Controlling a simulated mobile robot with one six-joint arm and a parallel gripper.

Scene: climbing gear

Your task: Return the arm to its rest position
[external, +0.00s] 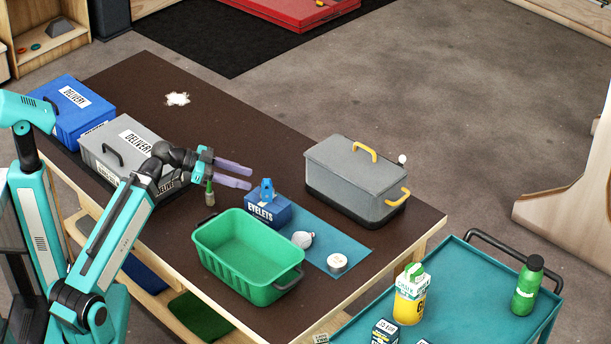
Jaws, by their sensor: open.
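My gripper (234,175) has two purple fingers that are apart, with nothing visible between them. It is over the brown table (300,143), pointing right, beyond the green basket (209,238) and left of the blue eyelets box (268,211). My teal arm reaches up from the lower left and bends over the table's left part. A small green-topped bottle (210,194) stands just below the gripper; whether they touch I cannot tell. The green basket looks empty.
A grey delivery box (105,155) and a blue one (75,105) are near my arm. A grey case with yellow handles (352,177), a white bulb (302,239) and a tub (337,264) are right. A teal cart (455,290) stands front right. The table's far middle is mostly clear.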

